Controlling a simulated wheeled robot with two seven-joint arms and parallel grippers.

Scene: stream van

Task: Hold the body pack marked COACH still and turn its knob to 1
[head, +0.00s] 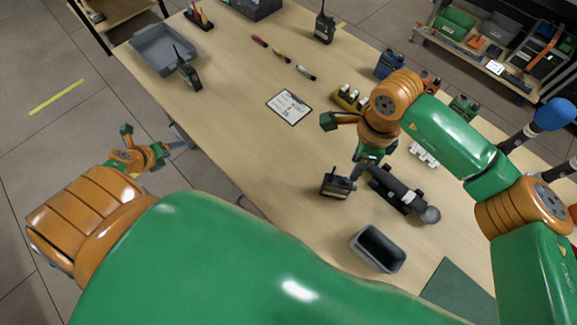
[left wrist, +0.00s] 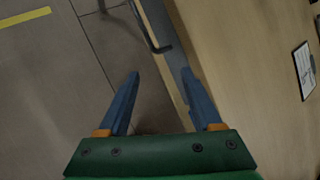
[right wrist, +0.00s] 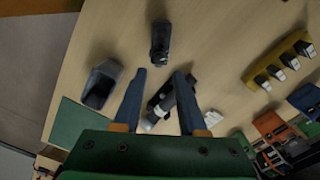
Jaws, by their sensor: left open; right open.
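Several dark body packs with antennas are on the table: one at the back (head: 324,27), one near the grey tray (head: 188,75), and one near the front (head: 337,184). No COACH label or knob setting can be read on them. My right gripper (head: 364,170) is open and empty, close above the front pack. In the right wrist view that pack (right wrist: 160,40) lies ahead of the fingers, apart from them. My left gripper (head: 178,148) is open and empty beside the table's left edge. The left wrist view shows its fingers (left wrist: 160,100) over the floor and table edge.
A handheld black microphone (head: 398,190) lies right of the front pack. A small grey bin (head: 362,262), green mat (head: 455,290) and yellow holder (head: 344,99) are nearby. The left-centre tabletop is clear.

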